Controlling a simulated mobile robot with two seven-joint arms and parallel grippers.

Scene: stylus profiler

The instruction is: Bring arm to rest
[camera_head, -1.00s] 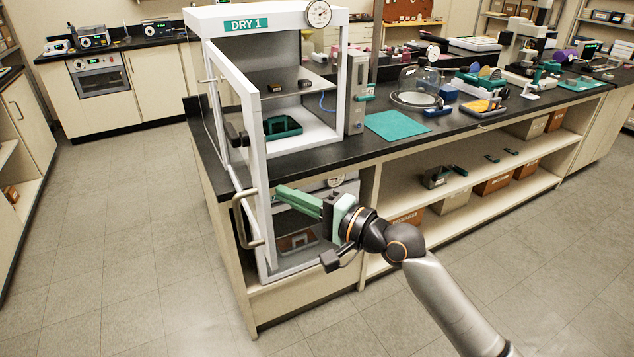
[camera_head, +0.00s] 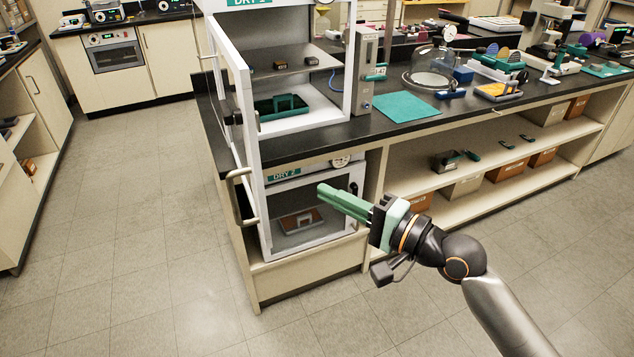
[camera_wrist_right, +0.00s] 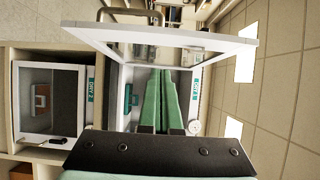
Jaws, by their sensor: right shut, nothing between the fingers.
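My right gripper (camera_head: 322,190) is shut and empty, with its green fingers together. It is in the air in front of the bench, over the lower cabinet labelled DRY 2 (camera_head: 285,176) in the head view. The right arm reaches in from the lower right. In the right wrist view, the right gripper (camera_wrist_right: 160,75) points toward the upper cabinet (camera_wrist_right: 125,88) and its open door (camera_wrist_right: 160,38). My left gripper is not in view.
The upper cabinet's glass door (camera_head: 232,110) stands open, its handle (camera_head: 240,195) left of the gripper. A black bench top (camera_head: 470,105) holds a teal mat (camera_head: 405,106) and instruments. Shelves with boxes (camera_head: 465,187) lie below. The floor (camera_head: 140,220) at left is clear.

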